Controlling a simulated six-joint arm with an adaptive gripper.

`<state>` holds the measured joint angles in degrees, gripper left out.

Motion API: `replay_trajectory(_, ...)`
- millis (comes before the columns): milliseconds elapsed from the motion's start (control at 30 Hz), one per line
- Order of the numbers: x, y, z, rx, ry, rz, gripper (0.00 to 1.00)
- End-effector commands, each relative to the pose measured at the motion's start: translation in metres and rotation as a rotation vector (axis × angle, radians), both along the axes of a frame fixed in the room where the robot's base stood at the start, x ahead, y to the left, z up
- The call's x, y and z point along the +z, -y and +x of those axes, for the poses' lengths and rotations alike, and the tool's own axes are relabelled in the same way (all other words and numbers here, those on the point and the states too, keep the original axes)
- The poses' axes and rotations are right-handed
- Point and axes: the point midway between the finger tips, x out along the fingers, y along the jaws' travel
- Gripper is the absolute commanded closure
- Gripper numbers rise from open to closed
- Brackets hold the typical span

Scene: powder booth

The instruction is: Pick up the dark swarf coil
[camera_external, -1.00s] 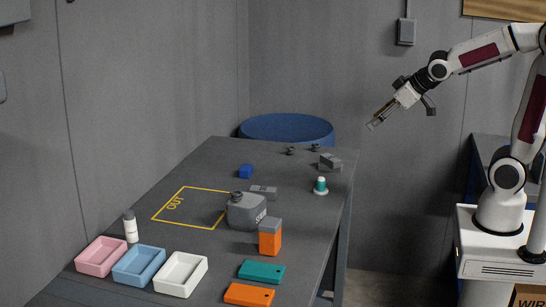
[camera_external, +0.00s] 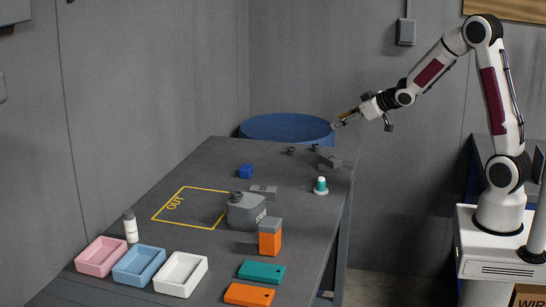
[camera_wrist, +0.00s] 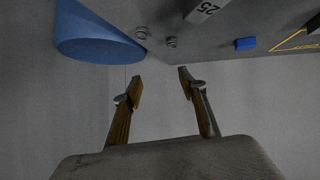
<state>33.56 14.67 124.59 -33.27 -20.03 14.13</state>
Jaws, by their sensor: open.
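Two small dark coils lie near the table's far end, one on the left (camera_external: 291,151) and one on the right (camera_external: 315,147). In the wrist view they show near the top, one (camera_wrist: 141,33) by the blue drum and the other (camera_wrist: 171,42) right of it. I cannot tell by colour which is darker. My gripper (camera_external: 338,122) is open and empty, in the air beyond the table's far right corner, above and right of the coils. Its two fingers (camera_wrist: 160,77) are apart in the wrist view, with the coils ahead of the tips.
A grey weight (camera_external: 329,163) marked 25 (camera_wrist: 207,8) lies close to the right coil. A blue drum (camera_external: 287,127) stands behind the table. A blue block (camera_external: 246,171), a teal-topped piece (camera_external: 320,186) and a grey swarf container (camera_external: 246,212) stand nearer. Trays line the front left.

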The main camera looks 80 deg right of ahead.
Motion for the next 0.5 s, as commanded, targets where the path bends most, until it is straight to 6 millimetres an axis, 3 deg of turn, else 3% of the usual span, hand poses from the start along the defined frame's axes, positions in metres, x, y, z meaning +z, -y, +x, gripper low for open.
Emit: replay_trajectory(500, -0.073, 0.063, 0.018, 0.054, 0.134, 0.072, 0.58)
